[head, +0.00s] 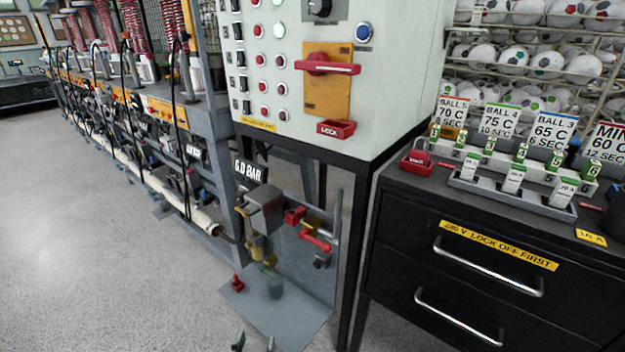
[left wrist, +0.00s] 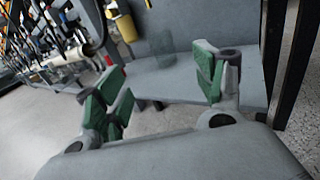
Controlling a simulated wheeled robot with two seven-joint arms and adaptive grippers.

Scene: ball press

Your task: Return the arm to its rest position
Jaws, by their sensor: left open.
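My left gripper (head: 254,342) shows only as its fingertips at the bottom edge of the head view. In the left wrist view its two green-padded fingers (left wrist: 163,88) stand wide apart with nothing between them. It is in front of the grey floor stand (head: 290,328), which carries a valve assembly with a brass body (head: 258,246) and a red handle (head: 315,241). The fingers look apart from the stand in the head view. The rest of my left arm is hidden below the frame. My right gripper is not in view.
The control cabinet (head: 271,110) with a red switch handle (head: 327,67) stands above on black legs. A black drawer cabinet (head: 480,262) is at right, with a red padlock (head: 417,160) on top. The press row (head: 180,120) is at left. Open floor (head: 90,270) lies at lower left.

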